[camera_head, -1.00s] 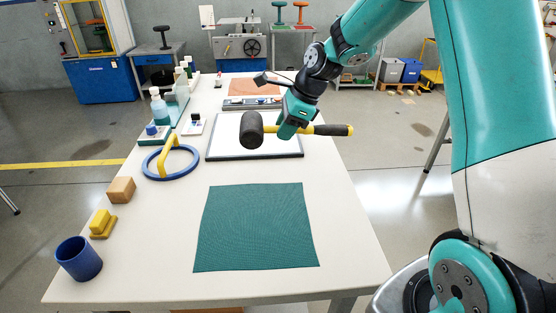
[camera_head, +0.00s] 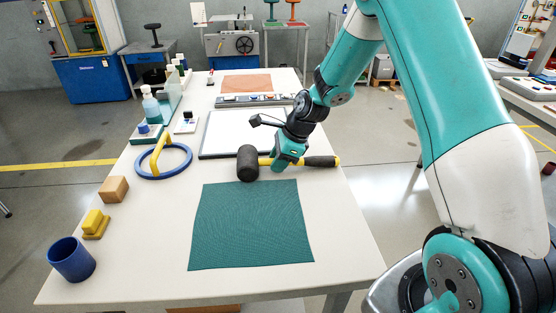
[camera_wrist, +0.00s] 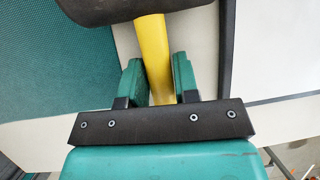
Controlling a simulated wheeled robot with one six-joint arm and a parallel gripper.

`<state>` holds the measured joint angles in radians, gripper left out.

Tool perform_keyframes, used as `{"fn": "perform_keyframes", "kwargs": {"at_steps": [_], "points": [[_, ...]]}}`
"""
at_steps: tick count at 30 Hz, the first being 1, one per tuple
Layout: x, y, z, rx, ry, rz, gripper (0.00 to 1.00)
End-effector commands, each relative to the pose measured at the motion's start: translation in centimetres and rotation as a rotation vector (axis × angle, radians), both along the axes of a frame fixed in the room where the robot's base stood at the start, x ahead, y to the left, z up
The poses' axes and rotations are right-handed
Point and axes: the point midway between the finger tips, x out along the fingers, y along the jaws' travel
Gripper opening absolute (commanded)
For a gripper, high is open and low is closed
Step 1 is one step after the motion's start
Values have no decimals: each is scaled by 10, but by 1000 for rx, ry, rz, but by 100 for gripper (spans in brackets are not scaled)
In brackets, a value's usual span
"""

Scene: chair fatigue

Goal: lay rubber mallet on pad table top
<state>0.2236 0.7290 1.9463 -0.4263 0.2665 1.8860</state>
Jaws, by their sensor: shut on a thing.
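The rubber mallet has a dark grey head (camera_head: 248,163) and a yellow handle with a black grip (camera_head: 322,161). My gripper (camera_head: 285,165) is shut on the yellow handle near the head, and the mallet lies level across the picture. It is over the strip of table between the green pad (camera_head: 252,225) and the white board; whether it touches the table I cannot tell. In the wrist view the yellow handle (camera_wrist: 154,58) runs between my two green fingers (camera_wrist: 157,82), with the dark head at the top. Part of the green pad (camera_wrist: 50,60) shows at left.
The white table top (camera_head: 150,230) holds a dark-framed white board (camera_head: 230,130), a blue ring with yellow handle (camera_head: 164,173), a wooden block (camera_head: 113,189), a yellow block (camera_head: 95,223) and a blue cup (camera_head: 71,260). Bottles stand at the back left. The green pad is bare.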

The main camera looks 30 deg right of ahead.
Motion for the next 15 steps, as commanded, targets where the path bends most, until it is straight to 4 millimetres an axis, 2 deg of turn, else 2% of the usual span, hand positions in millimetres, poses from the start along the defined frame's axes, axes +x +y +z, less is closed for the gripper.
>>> {"fn": "perform_keyframes", "kwargs": {"at_steps": [2,3,6,15], "points": [[0,0,-1,0,-2,1,0],[0,0,-2,0,0,0,33],[0,0,-1,0,1,0,54],[0,0,1,1,2,1,54]]}}
